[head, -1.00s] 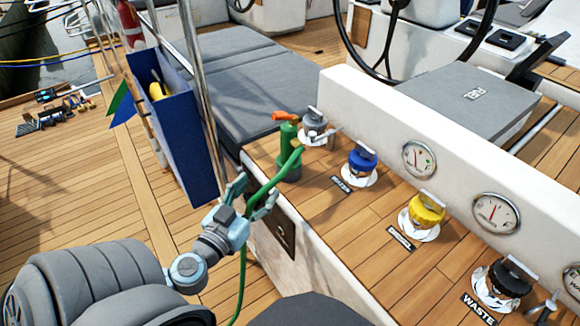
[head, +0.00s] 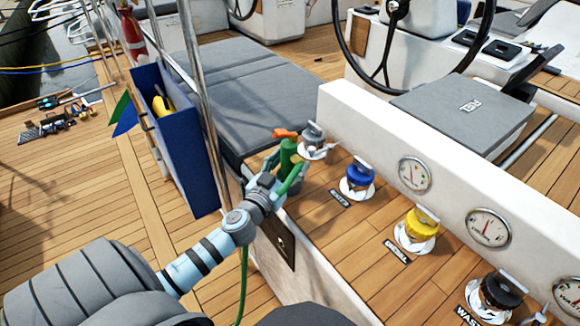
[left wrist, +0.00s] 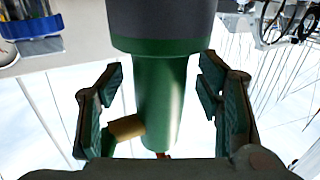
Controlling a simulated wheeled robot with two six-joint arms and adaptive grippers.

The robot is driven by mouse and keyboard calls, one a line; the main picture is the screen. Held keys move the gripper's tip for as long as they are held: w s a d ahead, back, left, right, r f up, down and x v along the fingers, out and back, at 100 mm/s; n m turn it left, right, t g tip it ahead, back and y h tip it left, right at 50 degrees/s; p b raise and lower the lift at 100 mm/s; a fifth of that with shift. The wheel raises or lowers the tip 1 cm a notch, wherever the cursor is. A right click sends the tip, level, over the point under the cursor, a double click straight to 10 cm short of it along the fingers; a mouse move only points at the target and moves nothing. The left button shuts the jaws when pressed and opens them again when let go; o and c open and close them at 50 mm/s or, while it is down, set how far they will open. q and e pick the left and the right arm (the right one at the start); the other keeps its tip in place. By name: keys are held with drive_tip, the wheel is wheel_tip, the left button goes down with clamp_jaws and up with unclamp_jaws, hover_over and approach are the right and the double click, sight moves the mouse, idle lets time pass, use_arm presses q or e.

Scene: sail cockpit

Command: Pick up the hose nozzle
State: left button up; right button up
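The hose nozzle (head: 289,153) is green with an orange top and stands on the wooden counter beside the grey-capped deck fitting. A green hose (head: 242,285) hangs from it over the counter's front side. My left gripper (head: 283,172) is at the nozzle, its fingers partly hiding the lower body. In the left wrist view the green nozzle body (left wrist: 162,95) with a dark wide end lies between the two fingers (left wrist: 165,105). A gap shows on each side, so the gripper is open around it. My right gripper is not in view.
Blue (head: 360,176), yellow (head: 420,226) and black (head: 500,290) capped deck fittings stand along the counter. A white wall with gauges (head: 414,174) rises behind them. A blue bag (head: 184,140) hangs by the steel posts at the left.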

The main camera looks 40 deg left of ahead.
sight(289, 134)
use_arm(q)
clamp_jaws()
drive_tip(key=shift+r, duration=0.1)
drive_tip(key=shift+r+p, duration=0.35)
drive_tip(key=shift+r, duration=0.05)
wheel_tip(289, 134, up, 9)
drive_tip(key=p, duration=0.5)
drive_tip(key=shift+f, duration=0.1)
wheel_tip(289, 134, up, 13)
drive_tip(key=p, duration=0.7)
drive_tip(key=shift+p, duration=0.3)
